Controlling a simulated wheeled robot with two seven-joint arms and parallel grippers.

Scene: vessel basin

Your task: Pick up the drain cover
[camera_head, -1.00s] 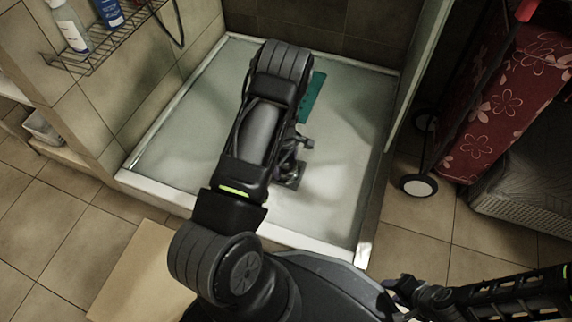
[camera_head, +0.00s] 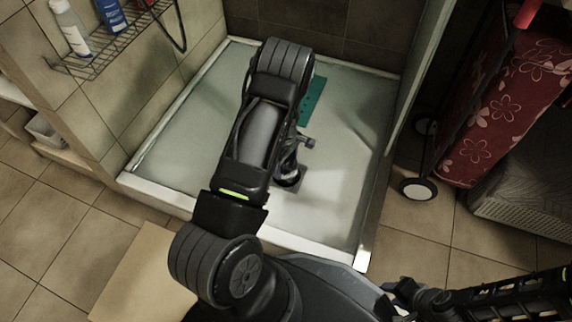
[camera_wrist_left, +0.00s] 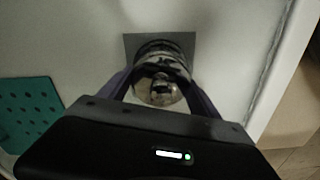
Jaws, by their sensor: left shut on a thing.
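The drain cover (camera_wrist_left: 160,88) is a shiny, rounded metal piece in the left wrist view. My left gripper (camera_wrist_left: 158,84) is shut on it, with a finger on each side. Behind it is a grey square drain plate (camera_wrist_left: 187,42) in the shower floor. Whether the cover is clear of the plate cannot be told. In the head view, my left forearm hides part of the left gripper (camera_head: 288,165), which is above the dark drain spot. My right gripper (camera_head: 402,290) is at the lower right, and its fingers are unclear.
The pale shower tray (camera_head: 190,130) has a raised rim. A teal perforated mat (camera_head: 313,100) lies behind the drain and also shows in the wrist view (camera_wrist_left: 28,112). A wire shelf (camera_head: 100,55) with bottles is at upper left. A wheeled, red floral item (camera_head: 495,110) stands at right.

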